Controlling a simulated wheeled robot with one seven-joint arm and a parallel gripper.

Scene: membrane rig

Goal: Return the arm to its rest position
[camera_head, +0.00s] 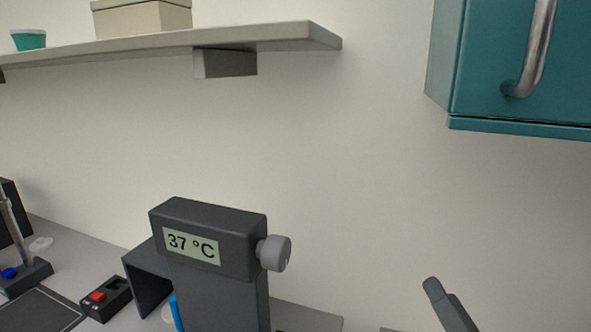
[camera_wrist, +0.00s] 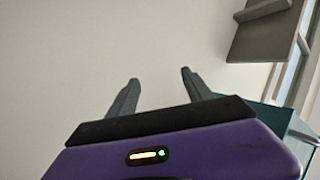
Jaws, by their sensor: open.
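My gripper (camera_wrist: 160,77) is open in the wrist view, with its two dark fingers spread apart and nothing between them. It faces a pale, bare wall, and its purple body fills the bottom of that view. In the head view, a dark grey finger-like part, which looks like one of my gripper's fingers, pokes up at the lower right edge. The rest of my arm is out of that view.
A teal cabinet (camera_head: 515,75) hangs at the upper right. A wall shelf (camera_head: 270,38) holds a beige box (camera_head: 143,20) and a teal cup (camera_head: 29,40). A dark device (camera_head: 208,238) reading 37 °C stands below, near a red-button box (camera_head: 106,299). The wall between is clear.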

